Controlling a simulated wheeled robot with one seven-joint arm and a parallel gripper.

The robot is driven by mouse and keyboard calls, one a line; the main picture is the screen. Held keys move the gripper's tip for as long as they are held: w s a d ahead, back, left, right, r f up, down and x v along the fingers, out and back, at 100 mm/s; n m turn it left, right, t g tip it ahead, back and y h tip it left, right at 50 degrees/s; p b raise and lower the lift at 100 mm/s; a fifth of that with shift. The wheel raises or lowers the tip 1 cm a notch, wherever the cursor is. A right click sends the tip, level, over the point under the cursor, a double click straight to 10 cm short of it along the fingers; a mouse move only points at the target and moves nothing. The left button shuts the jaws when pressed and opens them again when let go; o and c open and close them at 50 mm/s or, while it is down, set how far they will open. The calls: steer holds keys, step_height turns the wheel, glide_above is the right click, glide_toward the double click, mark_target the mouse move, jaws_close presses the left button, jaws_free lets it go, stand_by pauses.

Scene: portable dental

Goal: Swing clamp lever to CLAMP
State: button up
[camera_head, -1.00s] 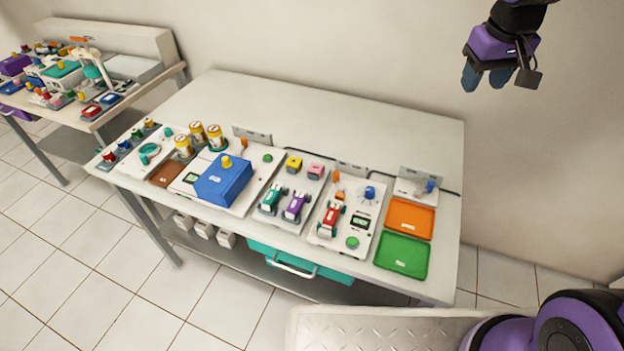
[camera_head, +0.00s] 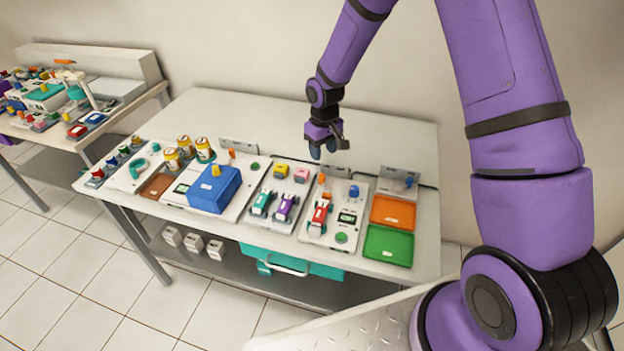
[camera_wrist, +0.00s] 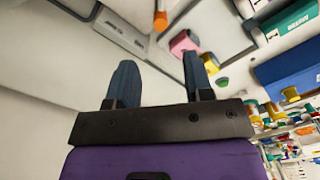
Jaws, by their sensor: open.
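An orange-tipped lever (camera_head: 321,179) stands at the back left of the white panel (camera_head: 318,239) that holds a red toy-car-shaped piece (camera_head: 319,217). I cannot read any CLAMP marking. A second orange-tipped lever (camera_head: 232,155) stands behind the blue box. I cannot tell for sure which is the clamp lever. My gripper (camera_head: 322,150) is open and empty, above the back of the table, apart from the levers. In the wrist view its two blue fingers (camera_wrist: 160,82) are spread, and an orange rod tip (camera_wrist: 160,19) shows beyond them.
The panel also has a blue knob (camera_head: 353,191) and a green button (camera_head: 341,238). To its right lie an orange tray (camera_head: 393,210) and a green tray (camera_head: 388,246). The blue box (camera_head: 214,190) stands to the left. The table's back (camera_head: 270,125) is largely bare.

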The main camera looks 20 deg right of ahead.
mark_target(322, 175)
step_height(322, 175, down, 11)
steer(key=shift+r, duration=0.15)
stand_by(0.4)
jaws_close()
